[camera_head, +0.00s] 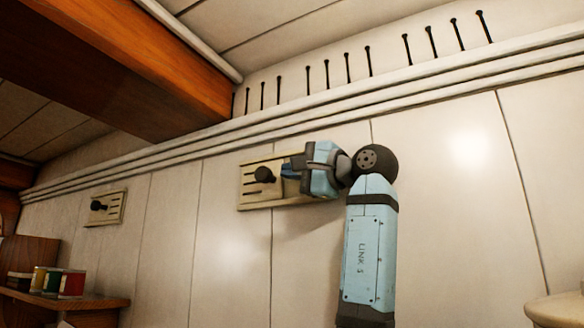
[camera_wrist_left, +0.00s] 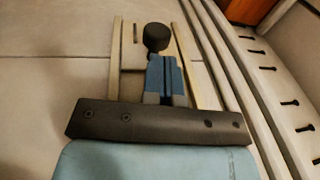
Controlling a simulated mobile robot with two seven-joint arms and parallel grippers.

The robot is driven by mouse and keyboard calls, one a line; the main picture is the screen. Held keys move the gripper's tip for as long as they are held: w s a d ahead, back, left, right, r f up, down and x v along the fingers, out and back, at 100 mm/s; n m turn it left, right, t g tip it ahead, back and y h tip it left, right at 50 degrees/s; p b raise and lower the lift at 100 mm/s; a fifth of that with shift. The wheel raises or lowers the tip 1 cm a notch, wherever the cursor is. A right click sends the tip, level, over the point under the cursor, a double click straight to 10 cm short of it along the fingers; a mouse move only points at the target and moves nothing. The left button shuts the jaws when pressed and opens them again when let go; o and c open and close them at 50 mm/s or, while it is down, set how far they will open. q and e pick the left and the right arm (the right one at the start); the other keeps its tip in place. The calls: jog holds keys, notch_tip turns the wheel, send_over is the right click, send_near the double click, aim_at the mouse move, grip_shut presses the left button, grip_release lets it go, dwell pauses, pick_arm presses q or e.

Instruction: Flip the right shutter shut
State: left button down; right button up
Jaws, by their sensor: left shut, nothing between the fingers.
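The right shutter (camera_head: 258,194) is a cream slotted plate on the white wall with a round black knob (camera_head: 264,175). My left gripper (camera_head: 287,172) is at the plate's right side, its fingertips close to the knob. In the left wrist view the shut blue fingers (camera_wrist_left: 166,78) point at the black knob (camera_wrist_left: 156,38) over the plate (camera_wrist_left: 116,55). I cannot tell whether the fingertips touch the knob. The gripper hides the right part of the plate. A second, similar shutter (camera_head: 117,207) with a black knob is farther left on the wall. My right gripper is not in view.
A wooden beam (camera_head: 120,60) crosses the upper left. Ledge trim (camera_head: 420,82) and several dark slots run above the plates. A wooden shelf (camera_head: 90,301) with jars (camera_head: 72,284) is at lower left. A pale round edge (camera_head: 560,308) shows at lower right. The wall between the shutters is clear.

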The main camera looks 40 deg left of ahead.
pick_arm(q)
jog(key=b+v, duration=0.2)
jog(key=v, duration=0.8)
jog(key=shift+d+b, duration=0.2)
jog(key=shift+b, duration=0.2)
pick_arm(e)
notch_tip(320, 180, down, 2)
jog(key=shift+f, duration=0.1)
pick_arm(q)
jog(key=shift+f, duration=0.1)
